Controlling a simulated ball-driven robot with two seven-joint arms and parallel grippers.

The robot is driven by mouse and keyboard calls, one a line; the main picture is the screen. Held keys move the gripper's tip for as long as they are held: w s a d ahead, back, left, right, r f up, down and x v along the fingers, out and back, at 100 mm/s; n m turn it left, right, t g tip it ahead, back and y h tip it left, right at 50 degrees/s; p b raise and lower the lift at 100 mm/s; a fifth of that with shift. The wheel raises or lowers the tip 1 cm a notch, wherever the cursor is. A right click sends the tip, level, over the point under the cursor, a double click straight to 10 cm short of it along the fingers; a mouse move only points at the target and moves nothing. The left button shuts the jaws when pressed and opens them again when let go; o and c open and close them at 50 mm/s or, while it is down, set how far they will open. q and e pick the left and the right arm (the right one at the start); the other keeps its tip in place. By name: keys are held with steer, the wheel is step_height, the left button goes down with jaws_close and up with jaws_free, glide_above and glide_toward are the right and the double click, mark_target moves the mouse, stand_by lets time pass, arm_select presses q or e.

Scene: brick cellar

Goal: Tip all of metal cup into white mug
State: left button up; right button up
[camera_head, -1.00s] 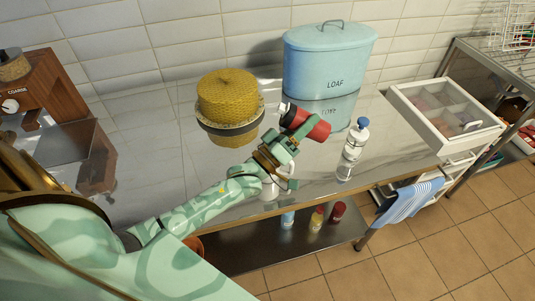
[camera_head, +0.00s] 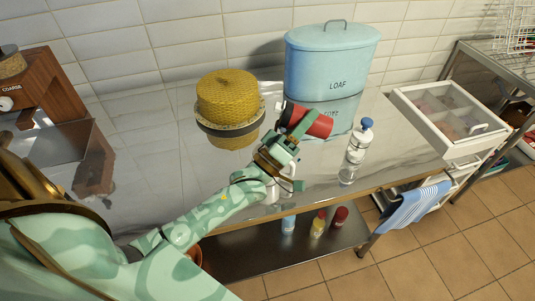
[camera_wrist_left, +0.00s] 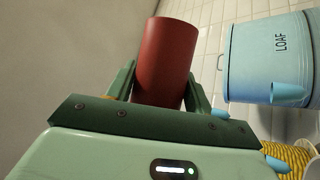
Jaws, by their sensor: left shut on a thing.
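The red metal cup (camera_head: 319,124) is held above the counter in my left gripper (camera_head: 298,127), tipped onto its side with its dark end toward the left in the head view. In the left wrist view the red cup (camera_wrist_left: 166,62) sits between both fingers. Its inside is hidden, and I see no stream coming from it. A white piece that looks like the white mug (camera_head: 271,196) stands near the counter's front edge, below the gripper and mostly hidden behind my arm. I cannot see into it. My right gripper is out of view.
A clear bottle with a blue cap (camera_head: 355,152) stands right of the cup. A wooden grinder (camera_head: 70,85) is at left. Bare counter (camera_head: 165,145) lies at middle left.

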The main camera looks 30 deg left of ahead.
arm_select(q)
steer(key=shift+s+a+f+n+t+y+b, duration=0.25)
steer(key=shift+a+n+t+b, duration=0.35)
steer(key=shift+b, duration=0.4)
steer(key=shift+n+y, duration=0.25)
steer(key=shift+n, duration=0.15)
steer(key=shift+s+a+r+n+t+y+b, duration=0.1)
steer(key=shift+r+n+t+y+b, duration=0.2)
steer(key=shift+n+y, duration=0.65)
steer(key=shift+w+a+r+n+t+y+b, duration=0.1)
steer(key=shift+r+n+t+y+b, duration=0.25)
steer(key=shift+n+y, duration=0.6)
steer(key=shift+s+a+r+n+t+y+b, duration=0.15)
steer(key=shift+n+t+y, duration=0.45)
steer(key=shift+n, duration=0.6)
steer(key=shift+f+y, duration=0.1)
steer(key=shift+y, duration=0.2)
steer(key=shift+f+n+y+b, duration=0.2)
steer(key=shift+n+y+b, duration=0.4)
steer(key=shift+n, duration=0.4)
steer(key=shift+s+a+n+y, duration=0.1)
steer(key=shift+n+y, duration=0.5)
steer(key=shift+y, duration=0.3)
